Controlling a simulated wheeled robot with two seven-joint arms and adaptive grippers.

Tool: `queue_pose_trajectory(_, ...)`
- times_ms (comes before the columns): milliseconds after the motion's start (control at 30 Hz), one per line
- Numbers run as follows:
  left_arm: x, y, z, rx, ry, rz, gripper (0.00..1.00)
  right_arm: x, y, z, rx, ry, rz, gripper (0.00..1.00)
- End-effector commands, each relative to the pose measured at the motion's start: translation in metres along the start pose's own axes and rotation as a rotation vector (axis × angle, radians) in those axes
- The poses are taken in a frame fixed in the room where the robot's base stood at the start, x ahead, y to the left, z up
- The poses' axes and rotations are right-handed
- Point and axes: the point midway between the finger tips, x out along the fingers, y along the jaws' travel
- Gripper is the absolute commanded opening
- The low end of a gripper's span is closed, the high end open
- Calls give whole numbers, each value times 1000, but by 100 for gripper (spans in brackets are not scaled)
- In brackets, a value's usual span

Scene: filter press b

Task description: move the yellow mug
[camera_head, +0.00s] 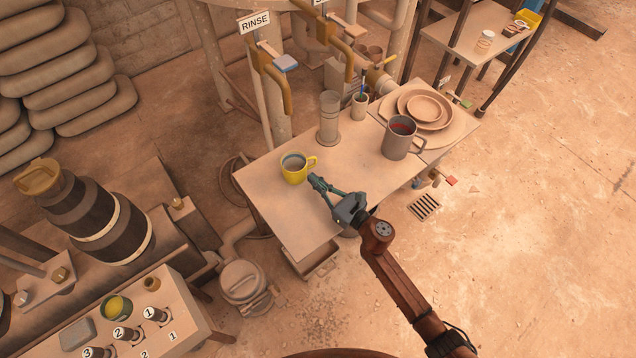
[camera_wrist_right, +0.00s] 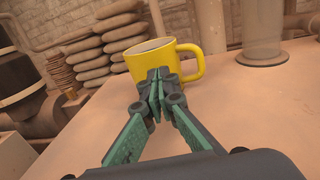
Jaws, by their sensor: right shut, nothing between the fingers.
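The yellow mug (camera_head: 294,170) stands upright near the left end of the small table, its handle toward the right. It also shows in the right wrist view (camera_wrist_right: 158,58), straight ahead of my fingertips. My right gripper (camera_head: 317,181) is shut and empty, just to the lower right of the mug. In the right wrist view its closed fingertips (camera_wrist_right: 158,76) overlap the front of the mug; I cannot tell whether they touch it. My left gripper is not in view.
On the same table (camera_head: 290,222) stand a clear cylinder (camera_head: 329,118), a small cup with sticks (camera_head: 359,106), a large grey mug (camera_head: 399,139) and stacked plates (camera_head: 420,107). A numbered panel (camera_head: 190,332) is at lower left. The table's front part is clear.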

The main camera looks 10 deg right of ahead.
Motion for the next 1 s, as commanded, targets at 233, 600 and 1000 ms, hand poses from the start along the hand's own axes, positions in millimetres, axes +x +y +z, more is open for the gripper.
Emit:
queue_pose_trajectory(233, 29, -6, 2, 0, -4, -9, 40, -51, 0, 3, 0, 0, 3, 0)
queue_pose_trajectory(600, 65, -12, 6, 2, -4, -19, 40, -107, 0, 1, 0, 0, 5, 0)
queue_pose_trajectory(1000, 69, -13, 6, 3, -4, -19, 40, -115, -4, 0, 35, -1, -17, 0)
